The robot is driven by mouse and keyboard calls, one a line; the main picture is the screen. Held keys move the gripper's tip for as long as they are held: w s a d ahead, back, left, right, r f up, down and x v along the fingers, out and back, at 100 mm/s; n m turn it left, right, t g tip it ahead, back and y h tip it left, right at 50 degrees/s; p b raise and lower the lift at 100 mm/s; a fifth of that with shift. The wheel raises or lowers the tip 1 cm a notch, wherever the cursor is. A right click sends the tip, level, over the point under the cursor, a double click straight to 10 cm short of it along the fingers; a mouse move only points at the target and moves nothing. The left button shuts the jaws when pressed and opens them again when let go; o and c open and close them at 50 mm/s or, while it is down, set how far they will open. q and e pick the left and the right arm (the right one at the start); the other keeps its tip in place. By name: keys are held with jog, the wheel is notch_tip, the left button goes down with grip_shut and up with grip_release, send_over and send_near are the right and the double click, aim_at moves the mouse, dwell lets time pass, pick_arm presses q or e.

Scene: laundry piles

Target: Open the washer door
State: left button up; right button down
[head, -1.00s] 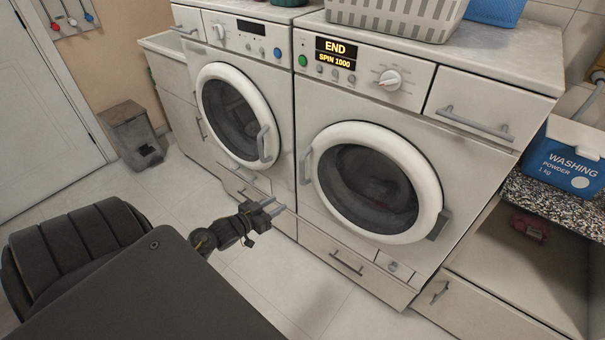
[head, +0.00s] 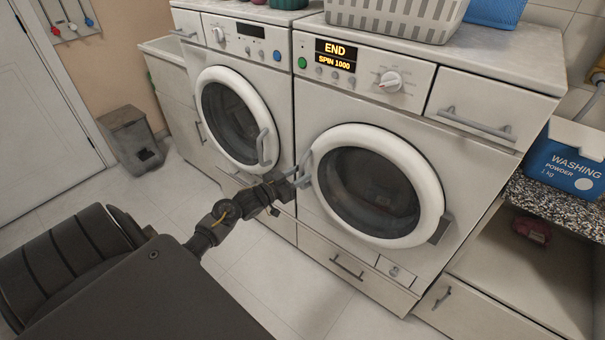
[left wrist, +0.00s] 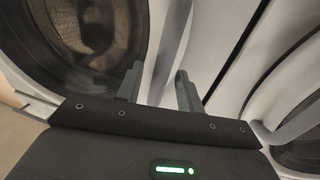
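The washer with the lit "END / SPIN 1000" display (head: 335,54) is the right-hand machine in the head view. Its round white-rimmed door (head: 428,185) looks shut, with a grey handle (head: 304,167) on the rim's left side. My left gripper (head: 298,177) is right by this handle. In the left wrist view its two fingers (left wrist: 158,86) are apart, so it is open. A grey bar (left wrist: 172,42) shows between and beyond the fingertips; I cannot tell whether they touch it. My right gripper is in neither view.
A similar machine with a round door (head: 232,118) stands close on the left, its handle (head: 263,147) near my left arm. A grey basket (head: 390,16) sits on top. A washing powder box (head: 566,158) stands at the right.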

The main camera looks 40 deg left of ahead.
pick_arm(q)
jog(key=shift+w+d, duration=0.15)
jog(key=shift+w, duration=0.55)
grip_shut()
